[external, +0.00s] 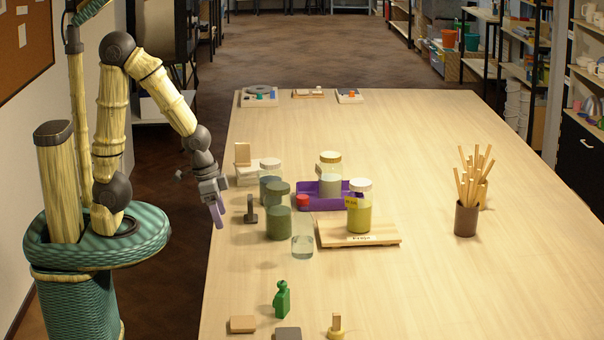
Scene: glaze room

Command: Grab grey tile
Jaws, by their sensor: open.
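A grey tile (288,333) lies flat near the front of the table, cut off by the bottom edge of the external view. A tan tile (242,324) lies to its left. My gripper (217,214) hangs at the table's left edge, with purple fingers pointing down. It is open and empty, well behind the grey tile and apart from it. The gap between the fingers is hard to see from this side.
A green bottle-shaped object (282,300) stands just behind the grey tile; a brass piece with a wooden handle (336,328) stands to its right. Jars (279,222), a clear glass (302,240) and a wooden board (385,237) crowd the middle. The table's right side is mostly clear.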

